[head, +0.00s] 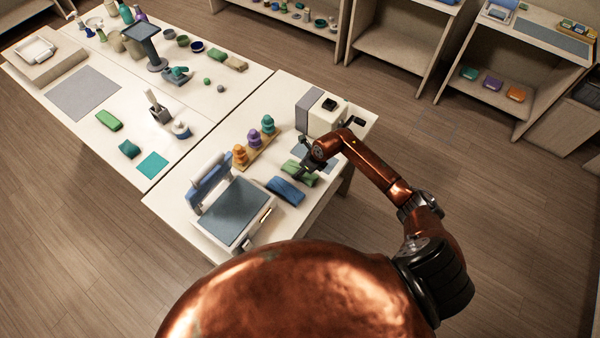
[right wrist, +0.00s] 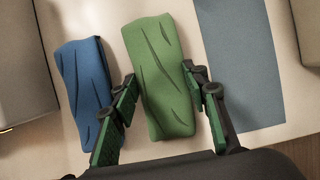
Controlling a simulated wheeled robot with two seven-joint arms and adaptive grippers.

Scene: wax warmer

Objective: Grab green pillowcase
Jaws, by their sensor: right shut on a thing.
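The green pillowcase (head: 309,181) is a soft folded bundle on the near table, beside a blue one. In the right wrist view the green pillowcase (right wrist: 161,62) runs lengthwise between the two fingers. My right gripper (head: 306,171) is down at it, and its fingers press on the bundle's left and right sides in the right wrist view (right wrist: 160,78). The gripper is shut on the green pillowcase. The pillowcase appears to be at table level; I cannot tell if it is lifted. My left gripper is not in view.
A blue folded bundle (right wrist: 84,92) lies just left of the green one, near the left finger. A grey-blue mat (right wrist: 240,60) is on its right. A press-like machine (head: 236,208), a rack with colored pieces (head: 253,152) and a boxy device (head: 322,117) stand nearby.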

